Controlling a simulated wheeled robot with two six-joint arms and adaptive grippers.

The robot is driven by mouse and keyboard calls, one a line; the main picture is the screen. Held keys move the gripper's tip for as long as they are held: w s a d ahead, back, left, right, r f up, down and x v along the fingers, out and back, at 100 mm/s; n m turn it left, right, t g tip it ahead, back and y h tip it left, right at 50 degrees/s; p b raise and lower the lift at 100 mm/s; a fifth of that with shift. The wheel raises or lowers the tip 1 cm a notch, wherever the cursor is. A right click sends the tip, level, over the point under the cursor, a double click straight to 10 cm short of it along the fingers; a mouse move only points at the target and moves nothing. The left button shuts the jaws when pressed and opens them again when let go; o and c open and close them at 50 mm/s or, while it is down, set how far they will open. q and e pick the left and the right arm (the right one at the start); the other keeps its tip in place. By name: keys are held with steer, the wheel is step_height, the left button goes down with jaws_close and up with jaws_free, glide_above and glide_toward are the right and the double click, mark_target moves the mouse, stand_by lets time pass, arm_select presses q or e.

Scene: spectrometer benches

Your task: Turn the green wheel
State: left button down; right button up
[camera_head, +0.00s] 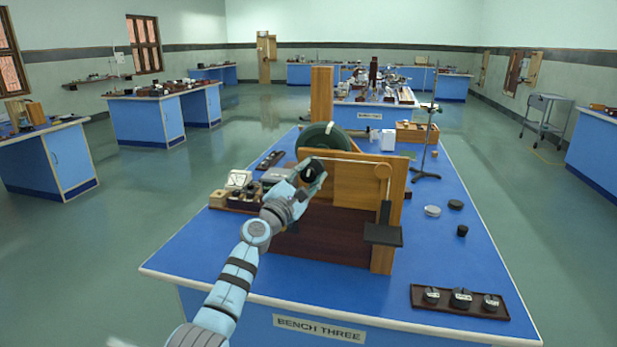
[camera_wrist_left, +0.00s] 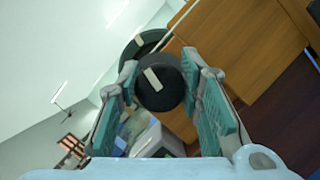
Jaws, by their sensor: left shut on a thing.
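The large dark green wheel (camera_head: 318,137) stands upright behind a wooden panel on the bench; part of its lower side is hidden. A pale mark shows near its edge. In the left wrist view part of a dark wheel (camera_wrist_left: 140,45) also shows behind the knob. My left gripper (camera_head: 312,172) is at the panel's upper left corner, shut on a small dark round knob (camera_wrist_left: 160,92) with a pale stripe on its face. The fingers lie on either side of the knob. My right gripper is not in view.
The wooden apparatus (camera_head: 355,185) has a tall post on its right with a dark plate (camera_head: 383,235). A tray of weights (camera_head: 459,301) lies at the front right. A metal stand (camera_head: 428,150) is behind. Small instruments (camera_head: 240,192) sit left of my gripper. The front bench top is mostly clear.

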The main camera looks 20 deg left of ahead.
arm_select(q)
steer(key=c, duration=1.1)
jaws_free()
steer(key=v, duration=1.2)
steer(key=shift+f, duration=0.1)
